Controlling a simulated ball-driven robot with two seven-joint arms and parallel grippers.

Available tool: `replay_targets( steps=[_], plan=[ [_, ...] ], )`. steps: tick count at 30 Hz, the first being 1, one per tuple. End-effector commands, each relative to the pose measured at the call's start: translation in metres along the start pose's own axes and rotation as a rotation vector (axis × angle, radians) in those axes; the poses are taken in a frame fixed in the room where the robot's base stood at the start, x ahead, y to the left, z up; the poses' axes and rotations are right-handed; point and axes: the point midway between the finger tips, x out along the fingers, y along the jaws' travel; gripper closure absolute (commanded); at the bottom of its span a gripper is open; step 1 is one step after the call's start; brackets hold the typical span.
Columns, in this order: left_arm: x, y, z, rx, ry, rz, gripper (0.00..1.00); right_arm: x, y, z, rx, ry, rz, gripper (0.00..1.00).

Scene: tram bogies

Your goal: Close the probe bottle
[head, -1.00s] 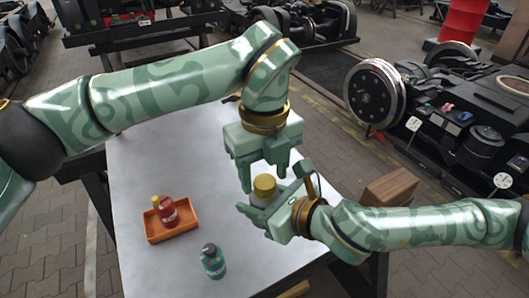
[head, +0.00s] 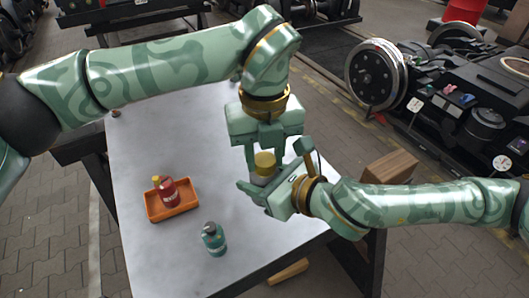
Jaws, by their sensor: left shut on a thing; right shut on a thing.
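A pale grey bottle (head: 259,180) with a gold-yellow cap (head: 265,160) is upright above the table. I take it for the probe bottle. My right gripper (head: 257,188) comes in from the right and is shut on the bottle's body. My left gripper (head: 264,156) points down from above and is shut on the cap. The cap is at the top of the bottle; I cannot tell whether it is fully seated. The fingers hide part of the bottle and cap.
An orange tray (head: 152,213) on the metal table (head: 150,130) holds a red bottle (head: 169,192). A teal bottle (head: 214,241) stands near the front. A wooden block (head: 391,168) is right of the table. The table's left and back are mostly clear.

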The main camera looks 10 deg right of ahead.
Motion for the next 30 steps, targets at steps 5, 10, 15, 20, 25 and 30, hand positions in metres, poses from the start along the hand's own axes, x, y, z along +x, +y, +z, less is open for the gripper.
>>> replay_targets(
  steps=[5,10,15,20,25,30],
  plan=[
    [0.000,0.000,0.000,0.024,0.001,0.000,0.93,0.000,0.000,0.000,0.000,0.000,0.000,1.00],
    [0.000,0.000,0.000,0.022,0.001,0.000,0.44,0.000,0.000,0.000,0.000,0.000,0.000,1.00],
    [0.000,0.000,0.000,0.022,0.001,-0.001,0.44,0.000,0.000,0.000,0.000,-0.001,0.001,1.00],
    [-0.006,0.000,0.000,0.022,0.000,-0.001,0.44,0.000,0.000,0.000,0.000,-0.001,0.001,1.00],
    [-0.029,-0.001,0.000,0.022,-0.003,-0.002,0.44,0.000,0.000,0.000,0.000,0.000,0.001,1.00],
    [-0.044,0.000,0.000,0.021,0.000,-0.001,0.44,0.000,0.000,0.000,0.000,0.000,0.000,1.00]
  ],
)
